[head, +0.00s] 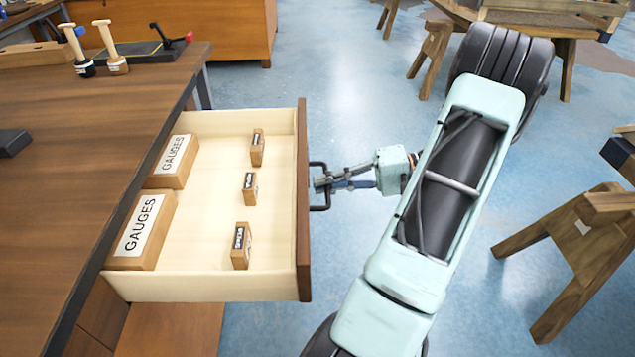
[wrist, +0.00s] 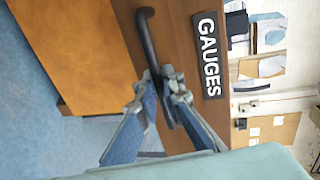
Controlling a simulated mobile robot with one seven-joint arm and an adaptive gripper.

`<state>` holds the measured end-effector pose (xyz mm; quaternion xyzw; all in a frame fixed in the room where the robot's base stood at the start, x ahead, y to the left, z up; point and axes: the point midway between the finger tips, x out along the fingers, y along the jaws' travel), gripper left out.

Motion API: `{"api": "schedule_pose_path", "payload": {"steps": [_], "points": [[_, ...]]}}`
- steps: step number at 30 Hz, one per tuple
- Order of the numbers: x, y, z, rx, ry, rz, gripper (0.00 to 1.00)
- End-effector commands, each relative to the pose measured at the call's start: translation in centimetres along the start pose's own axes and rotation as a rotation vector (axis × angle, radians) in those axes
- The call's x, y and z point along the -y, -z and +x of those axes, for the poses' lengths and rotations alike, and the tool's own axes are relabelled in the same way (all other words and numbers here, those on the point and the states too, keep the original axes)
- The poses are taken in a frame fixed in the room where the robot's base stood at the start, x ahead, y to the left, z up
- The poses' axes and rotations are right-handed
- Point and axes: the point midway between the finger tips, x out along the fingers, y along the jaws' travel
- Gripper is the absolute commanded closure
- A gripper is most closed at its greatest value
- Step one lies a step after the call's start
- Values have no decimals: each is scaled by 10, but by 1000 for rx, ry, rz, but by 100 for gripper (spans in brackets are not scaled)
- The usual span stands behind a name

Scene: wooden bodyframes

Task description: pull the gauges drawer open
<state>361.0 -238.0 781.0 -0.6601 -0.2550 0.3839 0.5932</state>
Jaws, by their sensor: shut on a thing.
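The gauges drawer (head: 205,286) stands well out from the wooden bench on the left of the head view. Its inside is pale wood and shows from above. Two larger wooden blocks labelled GAUGES (head: 143,230) and three small labelled blocks (head: 241,246) stand in it. Its dark bar handle (head: 319,207) is on the drawer front, beside a black GAUGES label (wrist: 209,55) in the wrist view. My gripper (head: 318,184) is shut on the handle, which also shows in the wrist view (wrist: 147,38) running between the fingers.
The bench top (head: 90,130) carries two pale-handled tools (head: 108,45) and a dark block at its left edge. A wooden sawhorse (head: 580,245) stands at the right, and a table (head: 540,20) at the back right. Blue floor lies open beyond the drawer.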

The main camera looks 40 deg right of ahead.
Motion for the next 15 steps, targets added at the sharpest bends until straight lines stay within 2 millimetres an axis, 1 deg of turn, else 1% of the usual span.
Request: {"api": "schedule_pose_path", "payload": {"steps": [10, 11, 15], "points": [[0, 1, -1, -3, -1, -1, 100], [0, 1, -1, -3, -1, -1, 91], [0, 1, -1, -2, 0, -1, 75]]}}
